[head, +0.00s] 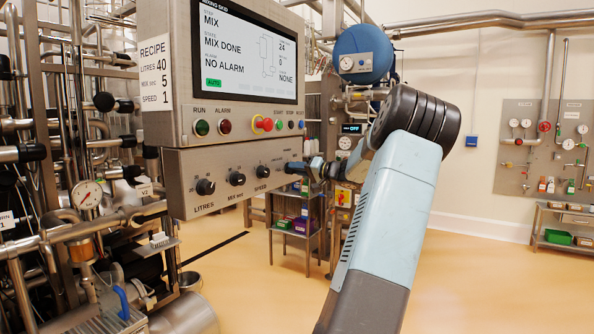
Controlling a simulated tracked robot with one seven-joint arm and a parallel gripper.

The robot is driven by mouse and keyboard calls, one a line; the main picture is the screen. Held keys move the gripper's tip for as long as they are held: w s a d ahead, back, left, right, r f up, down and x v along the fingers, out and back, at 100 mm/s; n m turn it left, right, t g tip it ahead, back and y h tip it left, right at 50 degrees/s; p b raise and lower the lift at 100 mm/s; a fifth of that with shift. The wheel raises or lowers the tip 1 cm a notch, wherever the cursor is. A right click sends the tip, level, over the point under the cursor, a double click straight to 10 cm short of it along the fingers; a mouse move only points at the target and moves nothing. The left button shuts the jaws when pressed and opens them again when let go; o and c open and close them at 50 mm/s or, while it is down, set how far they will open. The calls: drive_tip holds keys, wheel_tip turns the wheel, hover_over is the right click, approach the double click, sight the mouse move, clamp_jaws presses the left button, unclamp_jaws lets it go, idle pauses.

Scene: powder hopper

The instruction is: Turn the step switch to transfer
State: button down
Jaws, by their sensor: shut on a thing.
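The control panel's screen (243,48) reads MIX, MIX DONE and NO ALARM. Below it, a lower steel box (225,160) carries a row of dark knobs. The litres knob (205,187), the mix knob (237,178) and the speed knob (263,171) are free. My gripper (297,168) reaches in from the right and is shut on the knob at the right end of the row, which appears to be the step switch. The fingers hide most of that knob, and I cannot read its label or pointer position.
Above the knobs are green and red lamps, a red emergency button (264,123) and small push buttons. A recipe card (155,75) hangs left of the screen. Pipes, valves and a gauge (87,195) crowd the left.

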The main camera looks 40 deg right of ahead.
drive_tip(key=shift+d+f+m, duration=0.1)
drive_tip(key=shift+f+m, duration=0.05)
drive_tip(key=shift+m, duration=1.8)
drive_tip(key=shift+f+m, duration=0.15)
drive_tip(key=shift+m, duration=1.8)
drive_tip(key=c, duration=1.1)
unclamp_jaws()
drive_tip(key=v, duration=1.3)
drive_tip(key=shift+s+d, duration=0.15)
drive_tip(key=shift+s, duration=0.2)
